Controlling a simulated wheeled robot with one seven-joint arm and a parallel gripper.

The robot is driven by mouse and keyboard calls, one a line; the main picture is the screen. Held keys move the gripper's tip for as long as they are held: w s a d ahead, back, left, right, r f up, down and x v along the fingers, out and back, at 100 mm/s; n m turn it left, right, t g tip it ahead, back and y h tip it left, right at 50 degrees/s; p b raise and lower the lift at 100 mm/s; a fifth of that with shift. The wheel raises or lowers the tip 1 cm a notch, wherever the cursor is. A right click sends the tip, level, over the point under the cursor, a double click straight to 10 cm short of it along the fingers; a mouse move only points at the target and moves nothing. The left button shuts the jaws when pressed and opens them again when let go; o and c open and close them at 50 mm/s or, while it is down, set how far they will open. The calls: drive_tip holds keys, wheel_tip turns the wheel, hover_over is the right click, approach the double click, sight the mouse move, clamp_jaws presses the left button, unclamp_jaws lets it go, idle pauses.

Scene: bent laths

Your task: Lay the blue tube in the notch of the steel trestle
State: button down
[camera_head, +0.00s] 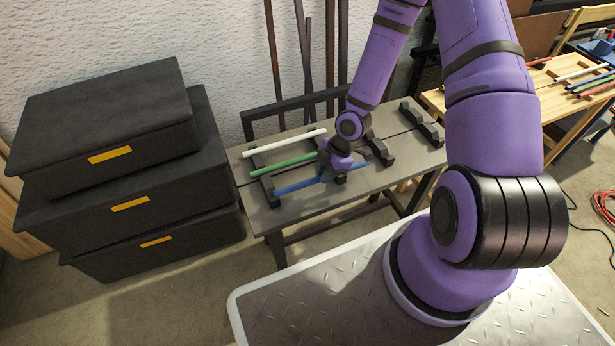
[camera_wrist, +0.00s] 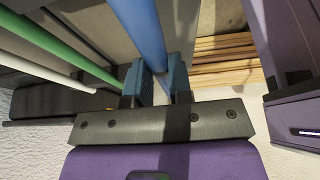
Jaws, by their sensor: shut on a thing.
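The blue tube (camera_head: 300,184) lies lengthwise over the front of a dark rack (camera_head: 268,188) on the grey bench, beside the green and white tubes. I cannot tell whether it touches the rack. My gripper (camera_head: 341,172) is shut on it near its right part; in the wrist view the blue tube (camera_wrist: 140,28) runs between the blue-padded fingers of my gripper (camera_wrist: 160,76). Dark notched supports stand right of my gripper, one nearer (camera_head: 379,149) and one farther (camera_head: 422,124); both look empty. I cannot tell which one is the steel trestle.
A green tube (camera_head: 283,164) and a white tube (camera_head: 285,141) lie behind the blue one. Stacked black cases (camera_head: 120,150) stand left of the grey bench (camera_head: 345,193). A wooden table (camera_head: 440,100) with several coloured tubes stands at right.

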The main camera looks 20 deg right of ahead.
drive_tip(key=w+a, duration=0.3)
drive_tip(key=shift+a+f, duration=0.15)
drive_tip(key=shift+f, duration=0.05)
drive_tip(key=shift+w+a+f, duration=0.15)
drive_tip(key=shift+f, duration=0.75)
drive_tip(key=shift+w+a+f, duration=0.1)
drive_tip(key=shift+w+f, duration=0.05)
drive_tip(key=shift+f, duration=0.75)
drive_tip(key=shift+f, duration=0.1)
drive_tip(key=c, duration=1)
unclamp_jaws()
drive_tip(key=shift+c, duration=0.2)
